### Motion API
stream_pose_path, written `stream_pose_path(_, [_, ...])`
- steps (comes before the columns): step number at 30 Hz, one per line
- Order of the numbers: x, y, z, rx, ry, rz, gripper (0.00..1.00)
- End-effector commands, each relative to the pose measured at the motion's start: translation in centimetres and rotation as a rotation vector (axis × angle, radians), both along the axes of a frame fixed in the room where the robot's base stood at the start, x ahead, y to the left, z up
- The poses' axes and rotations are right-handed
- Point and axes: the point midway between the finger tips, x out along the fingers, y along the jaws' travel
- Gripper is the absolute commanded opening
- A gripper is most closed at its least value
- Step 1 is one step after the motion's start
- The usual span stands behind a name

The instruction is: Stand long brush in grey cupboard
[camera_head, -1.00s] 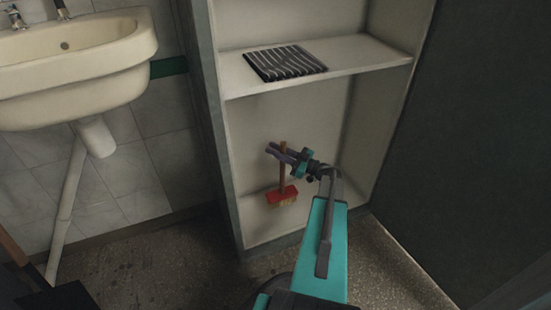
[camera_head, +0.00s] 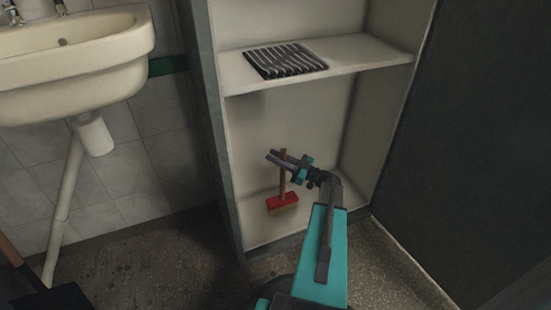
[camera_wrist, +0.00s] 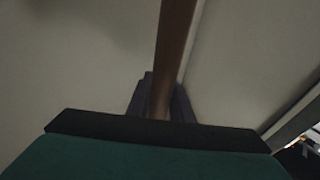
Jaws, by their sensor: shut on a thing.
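The long brush (camera_head: 282,203) has a red head with pale bristles and a brown wooden handle. It is upright, head down, inside the lower compartment of the grey cupboard (camera_head: 229,150). Its head is at the cupboard floor; I cannot tell whether the bristles touch it. My gripper (camera_head: 276,156) is shut on the upper part of the handle. In the wrist view the handle (camera_wrist: 174,50) runs up between the dark fingers (camera_wrist: 160,98); the brush head is hidden there.
A shelf (camera_head: 350,66) above the gripper bears a black striped grate (camera_head: 286,61). The cupboard's side walls flank the arm. A dark panel (camera_head: 460,150) stands to the right. A sink (camera_head: 75,65) with a drain pipe (camera_head: 70,195) is at the left.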

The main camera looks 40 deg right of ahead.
Motion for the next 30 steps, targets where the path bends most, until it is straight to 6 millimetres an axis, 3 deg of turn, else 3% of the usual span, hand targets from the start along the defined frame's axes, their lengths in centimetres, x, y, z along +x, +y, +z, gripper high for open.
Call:
stream_pose_path(7, [0.0, 0.0, -0.2, 0.0, -0.001, 0.0, 0.0])
stream_pose_path(8, [0.0, 0.0, -0.2, 0.0, 0.0, 0.0, 0.23])
stream_pose_path(11, [0.0, 0.0, -0.2, 0.0, 0.0, 0.0, 0.38])
stream_pose_path(24, [-0.1, -0.1, 0.1, 0.0, 0.0, -0.001, 0.38])
stream_pose_path(30, [-1.6, -0.8, -0.1, 0.001, 0.0, -0.004, 0.38])
